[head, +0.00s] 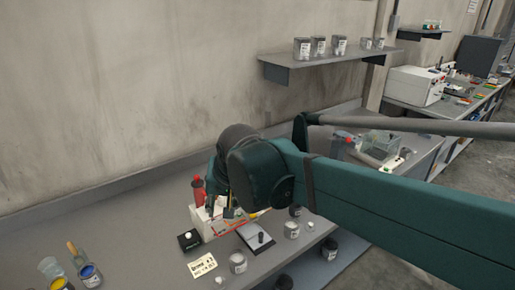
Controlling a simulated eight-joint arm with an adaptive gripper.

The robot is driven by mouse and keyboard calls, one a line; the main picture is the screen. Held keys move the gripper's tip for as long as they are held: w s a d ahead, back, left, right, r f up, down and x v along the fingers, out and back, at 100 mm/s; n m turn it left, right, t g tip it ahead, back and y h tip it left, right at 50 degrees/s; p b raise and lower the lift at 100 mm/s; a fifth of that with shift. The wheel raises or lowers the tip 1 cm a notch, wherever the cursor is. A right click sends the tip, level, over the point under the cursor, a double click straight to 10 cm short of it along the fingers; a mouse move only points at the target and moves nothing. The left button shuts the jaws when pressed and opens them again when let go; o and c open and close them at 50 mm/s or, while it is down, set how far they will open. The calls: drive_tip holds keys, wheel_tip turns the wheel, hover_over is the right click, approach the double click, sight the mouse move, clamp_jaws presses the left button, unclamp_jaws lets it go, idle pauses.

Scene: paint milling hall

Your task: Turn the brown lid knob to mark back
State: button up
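I cannot make out a brown lid knob in the head view; it may be hidden by my arm or too small to tell. My gripper (219,211) points down at a white box (203,226) on the grey bench, below my dark green wrist. Its fingers are small and partly mixed with the things behind them, so I cannot tell whether they are open or touch anything. A red bottle-like thing (198,190) stands beside the gripper on its left. A small black box with a white knob (188,236) sits left of the white box.
A framed plate with a black knob-like piece (261,238) lies right of the white box. Grey cans (238,263) and dark jars stand nearby. A printed card (202,265) lies in front. Paint cups (90,275) stand at front left. The bench's left part is mostly clear.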

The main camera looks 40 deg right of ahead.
drive_tip(key=w+d+r+m+g+p, duration=0.1)
drive_tip(key=w+d+r+m+p, duration=0.25)
drive_tip(key=w+d+m, duration=0.2)
drive_tip(key=w+d+r+m+g+p, duration=0.2)
drive_tip(key=w+d+r+m+p, duration=0.1)
drive_tip(key=w+d+m+p, duration=0.25)
drive_tip(key=shift+w+d+f+m+g+y+p, duration=0.1)
drive_tip(key=shift+w+d+f+m+g+p, duration=0.25)
drive_tip(key=shift+w+d+m+p, duration=1.25)
drive_tip(key=shift+w+d+f+m+g+y+p, duration=0.1)
drive_tip(key=shift+w+d+f+m+g+p, duration=0.25)
drive_tip(key=shift+w+d+m, duration=2.65)
drive_tip(key=shift+w+d+f+g+y+p, duration=0.15)
drive_tip(key=shift+w+d+g+p, duration=0.55)
drive_tip(key=shift+d, duration=3.3)
drive_tip(key=shift+w, duration=0.3)
drive_tip(key=shift+f, duration=0.1)
drive_tip(key=shift+f, duration=3.85)
drive_tip(key=shift+c, duration=0.2)
drive_tip(key=c, duration=0.8)
